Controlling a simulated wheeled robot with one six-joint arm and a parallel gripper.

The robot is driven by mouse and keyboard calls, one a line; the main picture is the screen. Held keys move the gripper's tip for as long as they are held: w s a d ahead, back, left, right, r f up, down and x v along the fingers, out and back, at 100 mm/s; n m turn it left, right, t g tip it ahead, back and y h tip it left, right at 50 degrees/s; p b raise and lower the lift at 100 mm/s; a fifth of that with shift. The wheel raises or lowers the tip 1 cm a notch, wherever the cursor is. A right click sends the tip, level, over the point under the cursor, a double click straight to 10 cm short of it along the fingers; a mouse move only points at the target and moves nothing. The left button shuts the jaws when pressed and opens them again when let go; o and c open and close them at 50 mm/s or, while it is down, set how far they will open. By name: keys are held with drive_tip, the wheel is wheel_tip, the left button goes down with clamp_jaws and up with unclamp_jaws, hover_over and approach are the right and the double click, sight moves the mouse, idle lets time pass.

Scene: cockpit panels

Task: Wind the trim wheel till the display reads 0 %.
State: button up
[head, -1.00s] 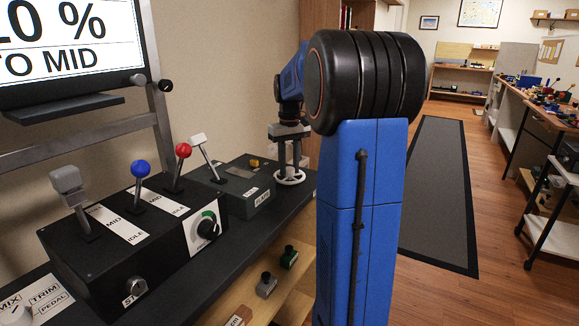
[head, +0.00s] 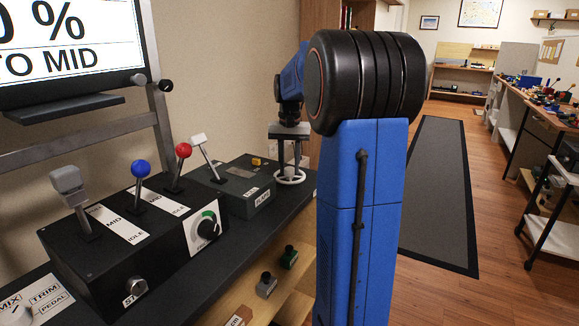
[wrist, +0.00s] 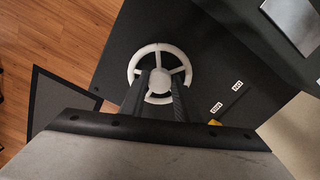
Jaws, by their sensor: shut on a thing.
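The white trim wheel (head: 292,180) lies flat at the far end of the console. It has a round rim, spokes and a hub, and its rim (wrist: 132,66) also shows in the wrist view. My gripper (head: 289,166) points straight down over the wheel. In the wrist view my gripper's two dark fingers (wrist: 160,82) reach in on either side of the hub, shut on the wheel. The display (head: 70,45) at upper left shows "0 %" above "TO MID". The left frame edge cuts it, so any character before the 0 is hidden.
Left of the wheel stand a white-topped lever (head: 198,140), a red-knobbed lever (head: 183,151), a blue-knobbed lever (head: 141,169) and a grey-topped lever (head: 67,181). A black rotary knob (head: 208,228) is on the front. Small blocks lie on the shelf below.

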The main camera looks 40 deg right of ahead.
sight(290, 168)
idle(0.3)
drive_tip(key=o, duration=1)
drive_tip(key=shift+o, duration=0.2)
drive_tip(key=shift+r, duration=0.15)
wheel_tip(290, 168, up, 17)
